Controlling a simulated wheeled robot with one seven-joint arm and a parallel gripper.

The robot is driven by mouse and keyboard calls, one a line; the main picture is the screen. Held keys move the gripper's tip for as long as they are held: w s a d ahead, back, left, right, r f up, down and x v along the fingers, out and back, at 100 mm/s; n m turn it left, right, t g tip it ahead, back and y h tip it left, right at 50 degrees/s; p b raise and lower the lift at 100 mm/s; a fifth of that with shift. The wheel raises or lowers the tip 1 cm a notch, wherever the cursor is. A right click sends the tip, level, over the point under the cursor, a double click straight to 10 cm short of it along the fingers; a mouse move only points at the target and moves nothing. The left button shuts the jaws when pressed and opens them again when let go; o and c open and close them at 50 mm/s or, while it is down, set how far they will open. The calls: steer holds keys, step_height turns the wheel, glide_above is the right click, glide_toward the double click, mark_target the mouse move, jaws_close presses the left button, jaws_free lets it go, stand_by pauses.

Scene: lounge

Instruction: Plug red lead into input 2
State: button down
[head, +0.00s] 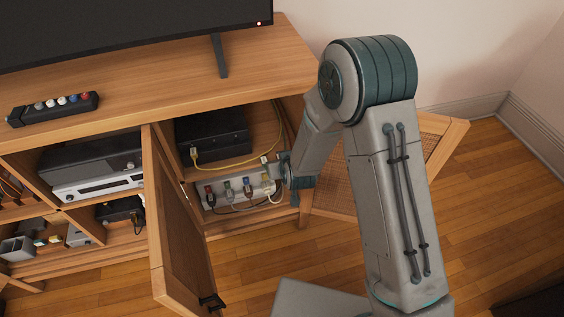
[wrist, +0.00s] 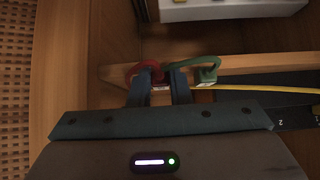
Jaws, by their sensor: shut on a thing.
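In the wrist view my gripper (wrist: 165,84) has its two dark fingers close together around a small, mostly hidden thing. A red lead (wrist: 143,68) loops out at the left fingertip, so the held thing looks like its end. A green lead (wrist: 208,70) curves right from just behind the fingertips. A dark panel (wrist: 290,108) at the right carries a white "2"; the socket itself cannot be made out.
A white strip (head: 236,198) with several coloured plugs lies in the lower compartment. A black box (head: 212,135) sits above, with a yellow cable (head: 225,167) beneath it. Open doors (head: 180,235) (head: 432,140) flank the opening.

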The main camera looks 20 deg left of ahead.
steer(key=shift+s+d+r, duration=0.2)
steer(key=shift+s+d, duration=0.2)
steer(key=shift+s, duration=0.25)
steer(key=shift+s+d+r, duration=0.15)
steer(key=shift+s+d, duration=0.3)
steer(key=shift+s, duration=0.25)
steer(key=shift+s+d+r, duration=0.2)
steer(key=shift+s+d, duration=0.2)
steer(key=shift+s, duration=0.25)
